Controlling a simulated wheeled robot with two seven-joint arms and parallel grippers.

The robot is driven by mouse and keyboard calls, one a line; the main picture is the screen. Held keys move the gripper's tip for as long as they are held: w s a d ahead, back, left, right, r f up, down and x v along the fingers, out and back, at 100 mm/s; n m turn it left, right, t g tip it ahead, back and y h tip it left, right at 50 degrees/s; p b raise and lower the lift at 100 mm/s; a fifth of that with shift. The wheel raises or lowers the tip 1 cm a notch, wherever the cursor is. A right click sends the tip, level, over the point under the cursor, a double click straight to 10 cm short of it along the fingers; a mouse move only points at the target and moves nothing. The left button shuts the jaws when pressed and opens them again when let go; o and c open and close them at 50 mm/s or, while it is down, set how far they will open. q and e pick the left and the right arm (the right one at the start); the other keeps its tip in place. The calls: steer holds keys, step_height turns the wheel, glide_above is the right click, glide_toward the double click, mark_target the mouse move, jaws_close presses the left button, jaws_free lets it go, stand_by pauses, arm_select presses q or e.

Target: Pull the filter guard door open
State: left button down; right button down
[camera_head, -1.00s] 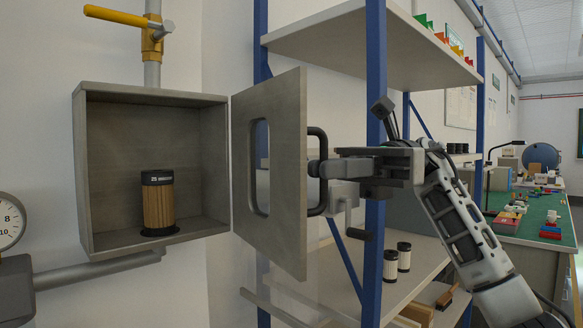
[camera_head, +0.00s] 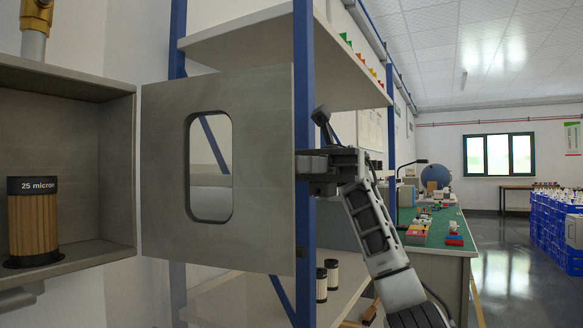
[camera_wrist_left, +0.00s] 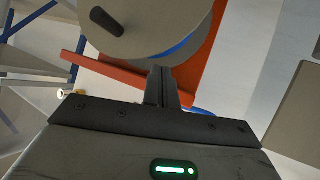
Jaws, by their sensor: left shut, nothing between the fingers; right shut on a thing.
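The grey filter guard door (camera_head: 262,160), with its rounded window, stands swung wide open to the right of the grey housing box (camera_head: 120,90). Inside the box a ribbed tan filter with a black cap reading "25 micron" (camera_head: 33,225) stands upright at the left edge. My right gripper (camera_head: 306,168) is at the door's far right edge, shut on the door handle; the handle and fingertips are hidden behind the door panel. My left gripper (camera_wrist_left: 162,88) shows in the left wrist view, shut and empty. It is outside the head view.
A blue-post shelf (camera_head: 304,270) stands behind the door, with black-and-white filters (camera_head: 327,277) on it. A green-topped bench (camera_head: 440,232) is farther right. In the left wrist view, a round beige object (camera_wrist_left: 150,22) and an orange-red panel (camera_wrist_left: 200,70) lie close beyond the fingers.

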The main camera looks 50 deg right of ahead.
steer(key=shift+w+a+f, duration=0.15)
steer(key=shift+w, duration=0.35)
steer(key=c, duration=1.8)
jaws_free()
steer(key=shift+o, duration=1.4)
steer(key=shift+w+a, duration=0.3)
steer(key=shift+s+d, duration=0.1)
steer(key=shift+d, duration=0.1)
steer(key=d+p, duration=0.3)
steer(key=d, duration=0.4)
steer(key=shift+w+d, duration=0.15)
steer(key=shift+w, duration=0.3)
